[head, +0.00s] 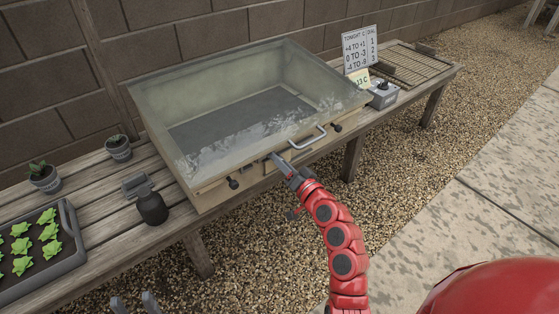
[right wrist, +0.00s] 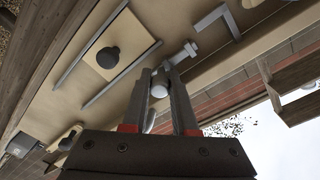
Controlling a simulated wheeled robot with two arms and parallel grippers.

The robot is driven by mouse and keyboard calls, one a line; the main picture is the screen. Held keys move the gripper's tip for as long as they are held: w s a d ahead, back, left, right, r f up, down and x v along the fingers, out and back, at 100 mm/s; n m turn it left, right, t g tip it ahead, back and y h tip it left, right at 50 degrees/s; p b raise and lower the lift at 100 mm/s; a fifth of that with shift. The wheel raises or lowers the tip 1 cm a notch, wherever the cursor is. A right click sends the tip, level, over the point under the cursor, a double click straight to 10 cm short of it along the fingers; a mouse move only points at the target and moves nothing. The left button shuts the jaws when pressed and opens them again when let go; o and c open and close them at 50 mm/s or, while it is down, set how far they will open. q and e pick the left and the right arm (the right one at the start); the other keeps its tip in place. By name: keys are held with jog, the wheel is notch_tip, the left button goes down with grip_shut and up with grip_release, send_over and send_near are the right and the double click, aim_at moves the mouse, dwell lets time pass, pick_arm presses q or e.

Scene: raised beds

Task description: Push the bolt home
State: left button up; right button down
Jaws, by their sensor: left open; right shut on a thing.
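The cold frame (head: 223,183) is a pale wooden box with a clear, frosted-looking cover, standing on the slatted bench. A grey bolt (right wrist: 158,88) shows in the right wrist view at its front face, with a bar end (right wrist: 190,48) beyond it. My right gripper (head: 276,158) reaches the front of the frame, just below the grey handle (head: 308,139). In the right wrist view its fingers (right wrist: 166,85) are shut on the bolt's round knob. My left gripper (head: 134,304) is open and empty at the bottom edge.
Black knobs (head: 233,183) sit on the frame's front. A dial box (head: 383,94), a sign (head: 360,49) and a slatted rack (head: 408,66) stand right. Gravel lies in front.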

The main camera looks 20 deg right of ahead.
aim_at(261, 159)
jog(key=a+p, duration=0.1)
jog(key=a, duration=0.1)
jog(key=s+a, duration=0.1)
jog(key=shift+s+a+p, duration=0.15)
jog(key=shift+a+p, duration=0.2)
jog(key=shift+f, duration=0.1)
jog(key=c, duration=1.1)
grip_release()
jog(key=shift+o, duration=0.6)
jog(key=shift+s, duration=0.1)
